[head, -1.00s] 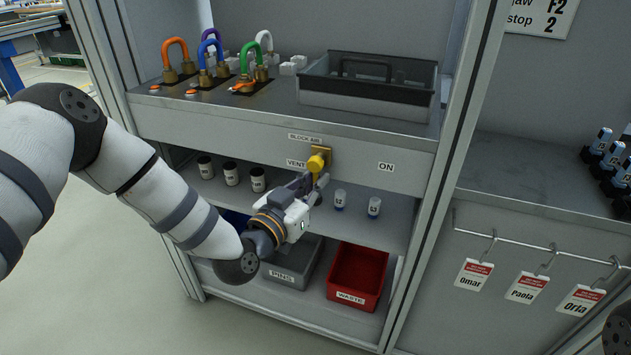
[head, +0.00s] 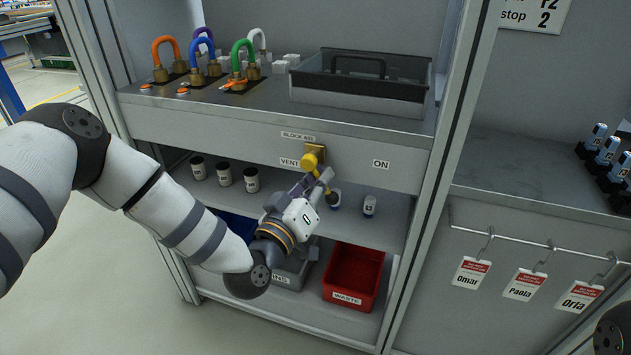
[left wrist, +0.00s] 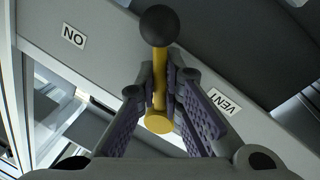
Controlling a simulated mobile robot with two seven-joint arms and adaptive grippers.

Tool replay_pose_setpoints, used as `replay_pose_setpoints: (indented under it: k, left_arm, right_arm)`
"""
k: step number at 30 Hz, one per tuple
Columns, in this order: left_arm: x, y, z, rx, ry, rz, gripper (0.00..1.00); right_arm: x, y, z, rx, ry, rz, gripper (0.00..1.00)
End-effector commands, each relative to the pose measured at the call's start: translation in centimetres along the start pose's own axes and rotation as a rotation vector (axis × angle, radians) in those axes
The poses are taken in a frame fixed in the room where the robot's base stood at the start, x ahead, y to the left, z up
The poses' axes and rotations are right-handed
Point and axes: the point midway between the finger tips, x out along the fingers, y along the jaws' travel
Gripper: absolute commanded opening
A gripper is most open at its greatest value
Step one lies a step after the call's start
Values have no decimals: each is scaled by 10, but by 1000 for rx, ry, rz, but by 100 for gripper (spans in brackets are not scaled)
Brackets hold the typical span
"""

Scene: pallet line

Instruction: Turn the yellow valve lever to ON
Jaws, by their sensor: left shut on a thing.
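The yellow valve lever (head: 327,176) sits on the front panel below the BLOCK AIR label, on a yellow hub (head: 312,156). It points down and a little right, between the VENT label (head: 289,162) on the left and the ON label (head: 381,164) on the right. My left gripper (head: 322,181) is shut on the lever from below. In the left wrist view, the lever (left wrist: 159,60) runs between my fingers (left wrist: 160,95), with a black ball (left wrist: 160,25) at its tip. My right gripper is out of view.
A red WASTE bin (head: 353,276) and a grey bin are below. Padlocks and a grey tray (head: 360,85) stand above. A cabinet post (head: 440,180) rises to the right.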

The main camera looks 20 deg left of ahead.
Motion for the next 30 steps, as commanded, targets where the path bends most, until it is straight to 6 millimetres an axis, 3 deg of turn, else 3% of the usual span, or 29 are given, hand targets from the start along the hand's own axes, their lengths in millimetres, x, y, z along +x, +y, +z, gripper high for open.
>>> replay_pose_setpoints:
  k: [18, 30]
  left_arm:
    - [4, 22, -4, -573, 110, 0, 0]
    - [6, 31, -13, -862, 169, 1, 0]
  right_arm:
    - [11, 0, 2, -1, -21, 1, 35]
    - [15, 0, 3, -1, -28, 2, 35]
